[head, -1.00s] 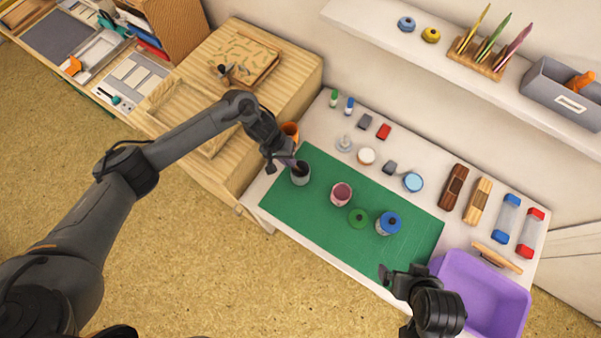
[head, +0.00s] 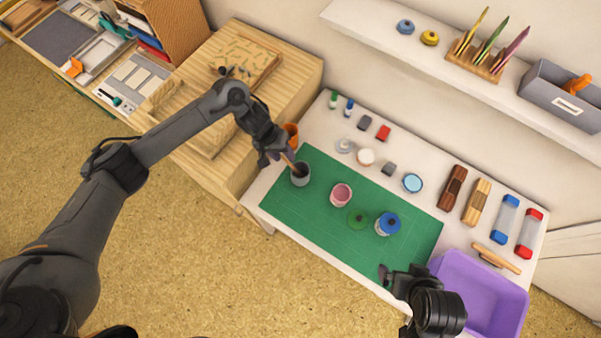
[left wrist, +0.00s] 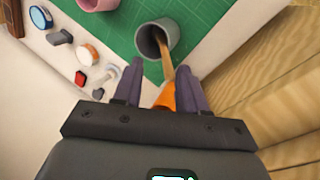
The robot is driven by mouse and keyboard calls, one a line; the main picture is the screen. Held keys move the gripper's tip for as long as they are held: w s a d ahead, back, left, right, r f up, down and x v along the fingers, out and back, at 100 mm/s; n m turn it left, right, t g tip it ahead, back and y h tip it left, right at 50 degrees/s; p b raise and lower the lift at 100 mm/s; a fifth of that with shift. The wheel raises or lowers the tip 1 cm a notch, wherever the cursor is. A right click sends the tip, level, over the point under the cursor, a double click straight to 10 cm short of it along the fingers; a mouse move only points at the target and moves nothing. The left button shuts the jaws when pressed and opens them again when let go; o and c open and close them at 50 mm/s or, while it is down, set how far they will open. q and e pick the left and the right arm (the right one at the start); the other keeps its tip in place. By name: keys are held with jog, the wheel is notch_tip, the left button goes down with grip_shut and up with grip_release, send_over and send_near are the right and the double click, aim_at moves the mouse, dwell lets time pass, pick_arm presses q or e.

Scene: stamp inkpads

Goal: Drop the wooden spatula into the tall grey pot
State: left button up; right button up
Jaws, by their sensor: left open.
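The tall grey pot (head: 300,178) stands at the left end of the green mat (head: 330,242); it also shows in the left wrist view (left wrist: 150,48). The wooden spatula (left wrist: 165,53) has one end inside the pot and leans out over the rim toward my left gripper. In the head view only a short piece of the spatula (head: 291,163) shows. My left gripper (head: 277,158) is open just beside and above the pot, fingers apart around the spatula's line in the left wrist view (left wrist: 161,86). My right gripper (head: 388,274) is near the mat's front edge; its jaws are unclear.
A purple bin (head: 490,294) is at the right. Several small items line the table's back.

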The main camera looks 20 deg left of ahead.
pick_arm(q)
jog(key=v, duration=0.6)
jog(key=shift+r, duration=0.1)
